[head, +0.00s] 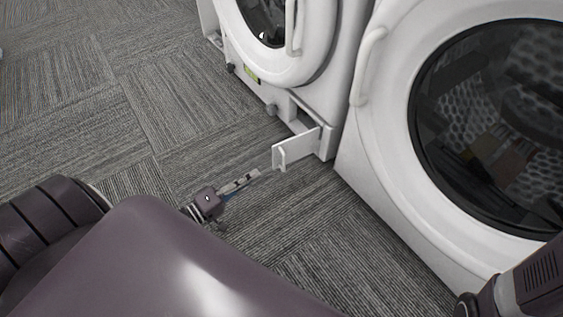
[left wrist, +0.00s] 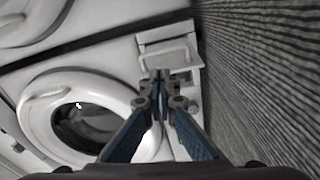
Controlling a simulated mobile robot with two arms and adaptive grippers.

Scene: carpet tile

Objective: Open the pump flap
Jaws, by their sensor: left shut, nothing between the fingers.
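The pump flap (head: 302,146) is a small white panel at the lower right corner of the left white machine (head: 325,85). It stands swung out from the machine's front, with an opening showing behind it. In the left wrist view the flap (left wrist: 168,57) is just beyond the fingertips. My left gripper (head: 257,173) is shut and empty, low over the carpet, with its tips close to the flap's free edge. Its closed fingers show in the left wrist view (left wrist: 158,78). I cannot tell whether they touch the flap. My right gripper is out of view.
A second white machine (head: 388,150) with a round dark glass door (head: 495,125) stands close on the right. Grey carpet (head: 80,90) is clear to the left.

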